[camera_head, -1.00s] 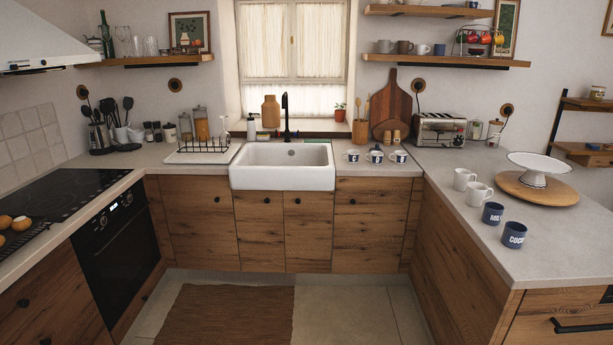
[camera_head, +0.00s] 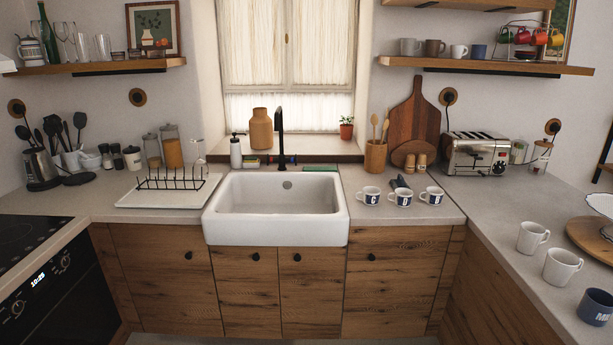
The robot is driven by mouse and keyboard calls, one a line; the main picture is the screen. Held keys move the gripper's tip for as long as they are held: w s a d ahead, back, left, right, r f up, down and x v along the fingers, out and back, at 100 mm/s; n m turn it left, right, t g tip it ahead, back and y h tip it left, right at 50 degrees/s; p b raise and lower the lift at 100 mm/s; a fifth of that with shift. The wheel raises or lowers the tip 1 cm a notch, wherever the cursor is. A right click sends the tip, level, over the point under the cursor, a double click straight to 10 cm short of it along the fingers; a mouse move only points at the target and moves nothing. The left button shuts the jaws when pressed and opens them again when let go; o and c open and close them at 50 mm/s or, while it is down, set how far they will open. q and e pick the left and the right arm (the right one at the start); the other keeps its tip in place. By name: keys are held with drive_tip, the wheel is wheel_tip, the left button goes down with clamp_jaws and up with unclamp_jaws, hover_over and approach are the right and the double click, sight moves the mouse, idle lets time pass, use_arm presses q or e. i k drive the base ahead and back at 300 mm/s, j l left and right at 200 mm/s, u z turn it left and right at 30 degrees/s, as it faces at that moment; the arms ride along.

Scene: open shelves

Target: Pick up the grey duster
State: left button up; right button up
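A small dark grey-blue object (camera_head: 398,182) lies on the counter right of the sink, just behind the mugs. It may be the grey duster, but it is partly hidden and too small to tell. Three white mugs with dark blue lettered bands stand in a row in front of it, the middle mug (camera_head: 403,198) closest to it. Neither of my grippers shows in the head view.
The white sink (camera_head: 275,232) with a black tap is in the middle. A wooden utensil pot (camera_head: 375,157) and chopping boards stand behind the mugs, the toaster (camera_head: 478,153) to their right. More mugs stand on the right counter. The dish rack (camera_head: 170,191) is left of the sink.

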sight(397, 183)
drive_tip(key=i+j, duration=0.1)
drive_tip(key=i, duration=1.6)
drive_tip(key=l+z, duration=0.05)
drive_tip(key=l, duration=0.05)
